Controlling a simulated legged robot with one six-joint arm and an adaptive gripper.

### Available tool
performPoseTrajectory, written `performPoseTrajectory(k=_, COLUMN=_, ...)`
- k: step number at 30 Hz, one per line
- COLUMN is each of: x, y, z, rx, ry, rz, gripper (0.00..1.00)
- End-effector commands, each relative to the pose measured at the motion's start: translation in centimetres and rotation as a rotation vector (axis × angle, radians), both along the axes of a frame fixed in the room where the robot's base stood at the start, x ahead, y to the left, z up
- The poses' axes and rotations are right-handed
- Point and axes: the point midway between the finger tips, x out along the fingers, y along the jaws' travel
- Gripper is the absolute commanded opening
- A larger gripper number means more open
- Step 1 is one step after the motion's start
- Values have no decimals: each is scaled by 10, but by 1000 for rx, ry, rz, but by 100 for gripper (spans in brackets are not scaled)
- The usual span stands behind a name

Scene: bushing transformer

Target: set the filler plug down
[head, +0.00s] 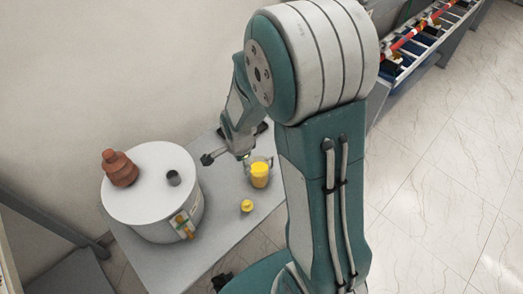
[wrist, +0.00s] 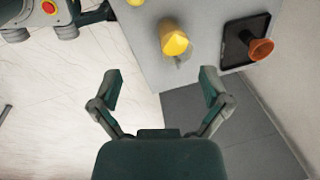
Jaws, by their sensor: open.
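The filler plug, a small yellow knobbed piece (head: 247,206), sits on the grey table near its front edge. A yellow piece that looks like it is cut off at the top edge of the wrist view (wrist: 135,2). The white cylindrical transformer (head: 150,190) has a round grey filler opening (head: 174,178) on its lid, with nothing in it that I can make out. My gripper (wrist: 160,82) is open and empty, its two fingers spread wide. In the head view it is partly hidden by my arm, beyond the plug and apart from it.
A clear jug with yellow contents (head: 259,174) stands beside the plug and also shows in the wrist view (wrist: 174,42). An orange funnel (wrist: 261,48) lies on a black tray (wrist: 236,50). A brown bushing (head: 120,169) rises from the transformer lid. A wall borders the table.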

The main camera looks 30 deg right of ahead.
Motion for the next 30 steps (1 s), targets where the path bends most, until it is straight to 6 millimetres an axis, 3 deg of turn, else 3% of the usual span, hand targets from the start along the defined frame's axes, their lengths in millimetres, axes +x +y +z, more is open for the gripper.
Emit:
performPoseTrajectory(k=1, x=-2, y=0, z=22, rx=-12, ry=-27, rz=70, gripper=97)
performPoseTrajectory(k=6, x=-18, y=1, z=83, rx=-66, ry=-89, rz=336, gripper=97)
performPoseTrajectory(k=15, x=-69, y=2, z=172, rx=-203, ry=-187, rz=798, gripper=97)
performPoseTrajectory(k=24, x=-134, y=4, z=230, rx=-380, ry=-262, rz=1229, gripper=97)
performPoseTrajectory(k=30, x=-156, y=4, z=241, rx=-445, ry=-274, rz=1370, gripper=97)
